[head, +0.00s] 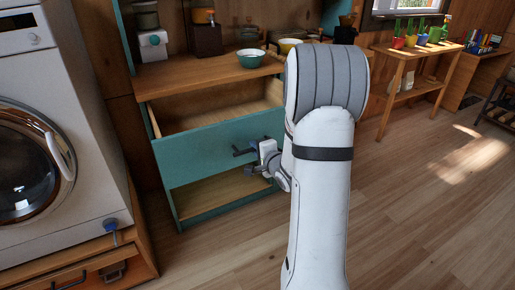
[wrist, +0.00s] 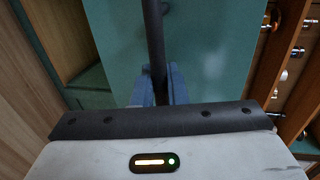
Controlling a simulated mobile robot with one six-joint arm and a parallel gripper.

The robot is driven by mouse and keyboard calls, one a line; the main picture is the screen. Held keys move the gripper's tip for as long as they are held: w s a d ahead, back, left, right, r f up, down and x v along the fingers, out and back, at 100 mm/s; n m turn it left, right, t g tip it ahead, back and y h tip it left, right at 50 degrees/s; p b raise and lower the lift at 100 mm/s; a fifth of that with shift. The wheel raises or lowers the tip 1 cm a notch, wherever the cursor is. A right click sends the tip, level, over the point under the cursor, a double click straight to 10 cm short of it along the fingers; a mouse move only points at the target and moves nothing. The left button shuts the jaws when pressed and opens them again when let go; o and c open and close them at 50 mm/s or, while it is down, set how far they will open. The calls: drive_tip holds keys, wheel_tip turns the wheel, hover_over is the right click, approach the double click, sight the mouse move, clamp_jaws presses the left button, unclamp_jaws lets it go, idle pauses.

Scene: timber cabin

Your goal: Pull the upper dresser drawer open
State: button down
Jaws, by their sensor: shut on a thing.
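The dresser's upper drawer has a teal front (head: 208,153) and stands pulled out, with its bare wooden inside (head: 215,112) showing above the front. Its dark bar handle (head: 243,152) is on the front. My gripper (head: 258,158) is at the handle, partly hidden by its own wrist and my arm. In the wrist view the handle (wrist: 155,40) runs between my gripper's fingers (wrist: 160,88), which are shut on it. The teal front (wrist: 210,50) fills the middle of that view.
Below the drawer is an open wooden space (head: 220,192). A washing machine (head: 60,130) stands at the left. The floor (head: 410,210) at the right is clear.

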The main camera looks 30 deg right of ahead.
drive_tip(key=c, duration=1.6)
unclamp_jaws()
drive_tip(key=shift+o, duration=0.2)
drive_tip(key=p+v, duration=0.1)
drive_tip(key=v, duration=0.6)
drive_tip(key=shift+s+p, duration=0.3)
drive_tip(key=shift+s, duration=0.1)
